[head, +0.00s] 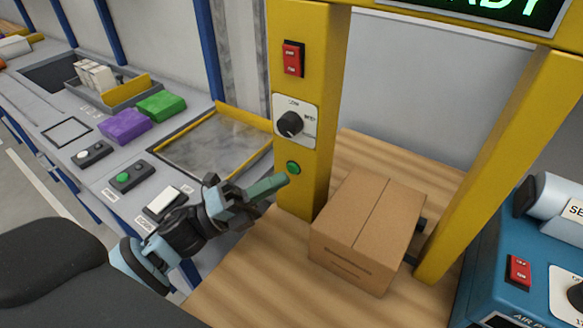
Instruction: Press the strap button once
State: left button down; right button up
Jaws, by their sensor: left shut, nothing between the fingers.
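A small round green button (293,168) sits low on the front of the yellow post, below a black rotary knob (290,123) and a red rocker switch (292,58). No readable label shows beside the button. My left gripper (283,181) is shut and empty, with its fingertips pointing at the post just below and left of the button. I cannot tell whether the tips touch the post. A closed cardboard box (368,226) lies on the wooden top under the yellow frame. My right gripper is not in view.
A blue machine (500,262) stands at the right. The wooden top (250,275) is clear in front of the box.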

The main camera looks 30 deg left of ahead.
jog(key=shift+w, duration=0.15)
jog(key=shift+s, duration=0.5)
pick_arm(q)
jog(key=shift+w, duration=0.1)
dwell(0.3)
jog(key=shift+w, duration=0.35)
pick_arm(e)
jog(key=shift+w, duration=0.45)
pick_arm(q)
jog(key=shift+w+d, duration=0.1)
jog(key=shift+w, duration=0.25)
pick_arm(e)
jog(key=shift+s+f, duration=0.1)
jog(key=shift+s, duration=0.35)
pick_arm(q)
jog(key=shift+s, duration=0.2)
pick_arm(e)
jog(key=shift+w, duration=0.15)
pick_arm(q)
jog(key=shift+s, duration=0.6)
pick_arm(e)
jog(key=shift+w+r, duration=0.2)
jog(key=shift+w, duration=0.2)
